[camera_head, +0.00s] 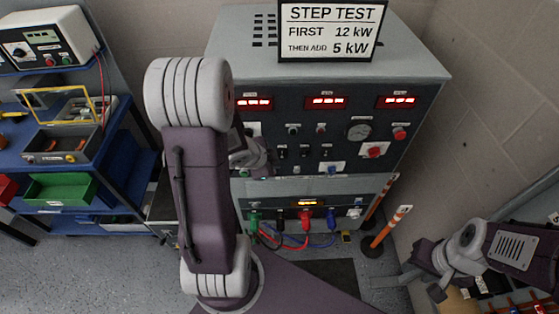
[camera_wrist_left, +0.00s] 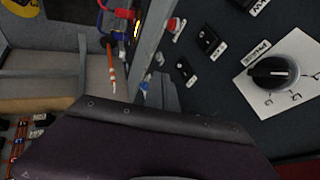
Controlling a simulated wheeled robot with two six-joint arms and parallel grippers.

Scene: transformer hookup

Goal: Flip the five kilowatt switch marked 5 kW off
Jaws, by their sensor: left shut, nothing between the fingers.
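The grey load bank cabinet (camera_head: 425,95) has a dark front panel with small black switches (camera_head: 304,151) in its middle. Their labels are too small to read, so I cannot tell which is the 5 kW switch. In the left wrist view, black switches (camera_wrist_left: 210,41) sit on the dark panel; the markings beside them are tilted and not legible as 5 kW. My left gripper (camera_head: 266,164) is at the panel's left side, partly hidden by my arm. Its shut, empty fingers (camera_wrist_left: 162,91) point toward the panel. My right gripper (camera_head: 437,290) is low at the right, away from the cabinet.
A black rotary knob (camera_wrist_left: 275,72) on a white plate is near the switches. Red displays (camera_head: 326,102), a gauge (camera_head: 358,130) and red buttons (camera_head: 374,151) share the panel. Coloured cables (camera_head: 305,222) hang below. Orange-white posts (camera_head: 390,228) stand right; a blue workbench (camera_head: 100,165) stands left.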

